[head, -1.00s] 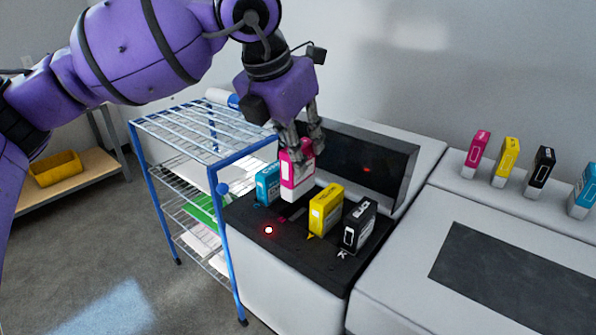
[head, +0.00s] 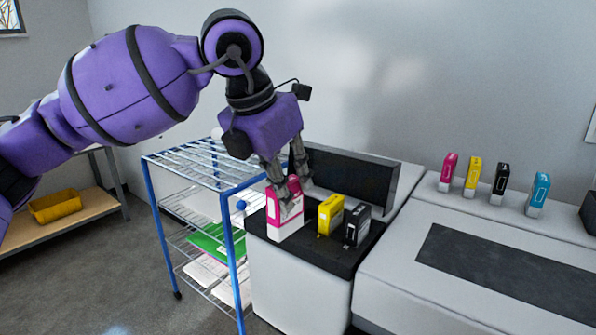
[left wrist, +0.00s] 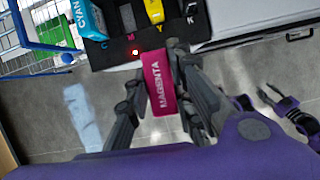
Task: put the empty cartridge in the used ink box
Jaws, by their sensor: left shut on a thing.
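A magenta cartridge (head: 285,224) is held upright in my left gripper (head: 286,178), in front of the black cartridge deck (head: 317,257) in the head view. The left wrist view shows the cartridge (left wrist: 160,88) labelled MAGENTA between the fingers, clear of the deck edge, with floor beyond. A red light (left wrist: 135,52) glows beside the M mark, where the slot is empty. Cyan (left wrist: 88,18), yellow (head: 330,214) and black (head: 357,224) cartridges stand in the deck. I cannot identify a used ink box for sure. My right gripper (left wrist: 284,100) seems to show at the right of the wrist view; its opening is unclear.
A blue wire rack (head: 190,165) with papers and a green folder stands left of the deck. Fresh cartridges (head: 500,182) line the printer ledge at right. A dark box (head: 590,212) is cut off at the right edge. A yellow bin (head: 55,206) sits on a far-left bench.

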